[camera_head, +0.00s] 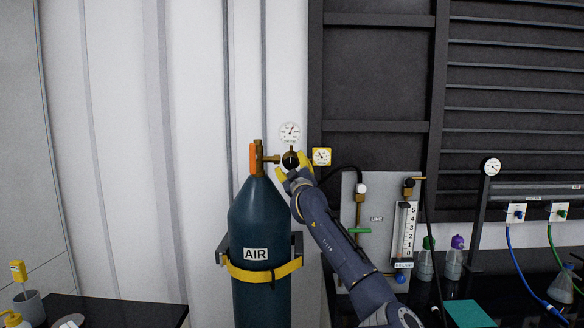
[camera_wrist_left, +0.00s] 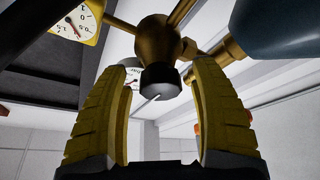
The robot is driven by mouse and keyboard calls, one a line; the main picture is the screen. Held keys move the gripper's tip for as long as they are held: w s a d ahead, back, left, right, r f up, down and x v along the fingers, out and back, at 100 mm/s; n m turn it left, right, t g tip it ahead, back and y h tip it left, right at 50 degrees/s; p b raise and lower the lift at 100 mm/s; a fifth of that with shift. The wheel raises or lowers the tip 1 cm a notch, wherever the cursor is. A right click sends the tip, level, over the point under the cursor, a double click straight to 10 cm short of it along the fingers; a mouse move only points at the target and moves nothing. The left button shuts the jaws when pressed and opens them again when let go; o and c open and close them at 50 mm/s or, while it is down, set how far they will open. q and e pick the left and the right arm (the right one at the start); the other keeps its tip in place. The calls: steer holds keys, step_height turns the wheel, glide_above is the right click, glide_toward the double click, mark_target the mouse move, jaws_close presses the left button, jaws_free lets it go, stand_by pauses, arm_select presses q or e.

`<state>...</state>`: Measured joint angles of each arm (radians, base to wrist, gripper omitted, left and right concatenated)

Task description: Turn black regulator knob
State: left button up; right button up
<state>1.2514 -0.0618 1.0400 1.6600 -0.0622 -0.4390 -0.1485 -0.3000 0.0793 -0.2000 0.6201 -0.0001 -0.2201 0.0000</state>
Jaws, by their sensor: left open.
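The black regulator knob (camera_wrist_left: 160,82) sits at the end of the brass regulator body (camera_wrist_left: 160,40) in the left wrist view. In the head view the dark knob (camera_head: 290,160) shows at the regulator on top of the dark blue AIR cylinder (camera_head: 257,220). My left gripper (camera_head: 293,166) is open at the regulator. In the left wrist view the yellow fingers of my left gripper (camera_wrist_left: 161,74) stand on either side of the knob, with gaps visible on both sides. My right gripper is not in view.
A yellow-framed gauge (camera_head: 321,156) and a white gauge (camera_head: 290,132) sit close to the regulator. A yellow strap (camera_head: 262,273) goes around the cylinder. A flowmeter panel (camera_head: 377,230) stands to the right. Bottles (camera_head: 453,262) stand on the dark bench.

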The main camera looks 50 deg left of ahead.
arm_select(q)
steer(key=v, duration=1.2)
stand_by(0.5)
